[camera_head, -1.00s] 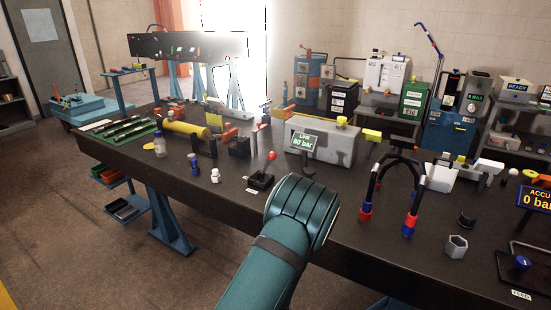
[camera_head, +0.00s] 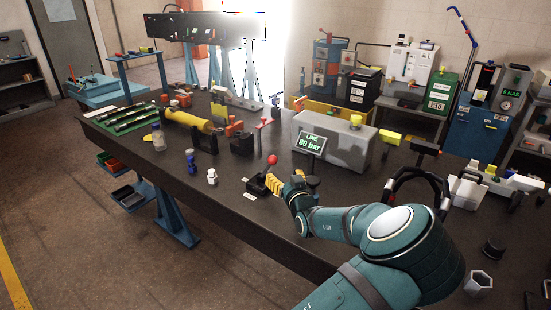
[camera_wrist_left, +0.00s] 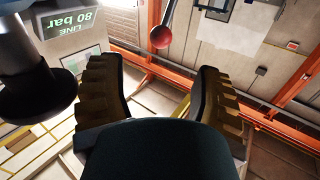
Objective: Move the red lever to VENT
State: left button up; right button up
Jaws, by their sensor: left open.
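The red lever (camera_head: 272,160) has a red ball on a short stem above a small black base (camera_head: 257,186) on the dark workbench. It stands near the bench's front edge, and its ball also shows in the left wrist view (camera_wrist_left: 160,37). My left gripper (camera_head: 273,184) has yellow-padded fingers and is just right of the lever, close to it. In the left wrist view its fingers (camera_wrist_left: 160,92) are spread apart with nothing between them; the ball appears beyond the tips, near the middle. A small white label (camera_head: 249,196) lies before the base, too small to read. My right gripper is out of view.
A grey box with a LINE 80 bar display (camera_head: 312,144) stands behind the lever. White and blue small bottles (camera_head: 211,177) stand to its left. A yellow cylinder (camera_head: 190,121) lies further left.

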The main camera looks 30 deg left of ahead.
aim_at(274, 162)
pick_arm(q)
jog(key=b+x, duration=0.1)
jog(key=x, duration=0.9)
jog(key=shift+w+a, duration=0.1)
jog(key=shift+a, duration=0.1)
grip_shut()
